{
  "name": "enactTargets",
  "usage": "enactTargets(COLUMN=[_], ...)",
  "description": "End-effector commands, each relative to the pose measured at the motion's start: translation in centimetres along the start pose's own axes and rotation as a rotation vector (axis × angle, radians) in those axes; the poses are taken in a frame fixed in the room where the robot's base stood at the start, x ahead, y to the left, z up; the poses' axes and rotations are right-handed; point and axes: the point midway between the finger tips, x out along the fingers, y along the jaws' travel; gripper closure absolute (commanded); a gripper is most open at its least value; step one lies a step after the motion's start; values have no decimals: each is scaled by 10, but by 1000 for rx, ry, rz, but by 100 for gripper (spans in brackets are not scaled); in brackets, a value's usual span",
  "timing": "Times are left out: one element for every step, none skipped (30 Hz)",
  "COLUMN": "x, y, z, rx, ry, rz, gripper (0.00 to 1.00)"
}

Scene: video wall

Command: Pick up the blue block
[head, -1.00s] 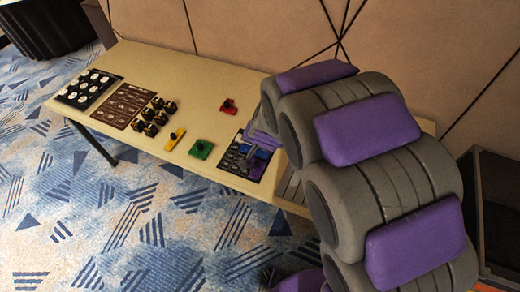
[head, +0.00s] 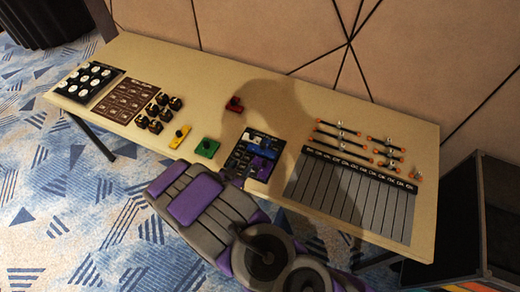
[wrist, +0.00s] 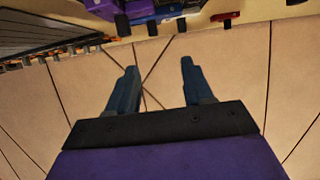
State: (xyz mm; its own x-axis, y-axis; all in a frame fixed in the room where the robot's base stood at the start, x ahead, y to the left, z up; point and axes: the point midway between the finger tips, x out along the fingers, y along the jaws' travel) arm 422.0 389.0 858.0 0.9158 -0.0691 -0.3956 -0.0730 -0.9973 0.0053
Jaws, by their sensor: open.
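The blue block (head: 259,141) sits at the back of a dark board (head: 239,160) on the table. A purple block (head: 259,166) is just in front of it on the same board. In the wrist view, part of the blue block (wrist: 168,8) shows at the top edge, next to the purple one (wrist: 140,10). My gripper (wrist: 160,72) is open and empty, with bare wall panel behind its fingers. In the head view my arm is folded low at the table's front edge, and the fingers cannot be made out.
Red (head: 235,104), green (head: 207,148) and yellow (head: 180,137) blocks lie to the left. Black knobs stand further left. A sheet with sliders (head: 350,190) covers the right side. A dark case (head: 480,215) stands at the right.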

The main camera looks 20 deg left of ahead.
Motion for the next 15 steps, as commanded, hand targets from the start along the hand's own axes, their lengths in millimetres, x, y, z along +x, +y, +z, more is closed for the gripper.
enactTargets(x=[0, 2, 5, 8, 13, 19, 25, 30, 38, 44, 50, 57, 63, 69, 77], y=[4, 6, 9, 11, 14, 16, 18, 18, 18, 17, 16, 13, 12, 10, 8], z=[1, 0, 0, -1, -2, -4, -4, -4, -5, -5, -5, -4, -4, -3, -1], rx=[-5, -5, -2, 0, 3, 5, 8, 9, 10, 9, 10, 9, 7, 4, 1], ry=[9, 12, 15, 16, 16, 15, 15, 15, 15, 15, 16, 16, 17, 16, 16], rz=[3, 4, 4, 4, 5, 4, 5, 5, 4, 3, 4, 3, 4, 5, 5], gripper=[49, 49, 49, 49, 49, 49, 49, 49, 49, 49, 49, 49, 49, 49, 49])
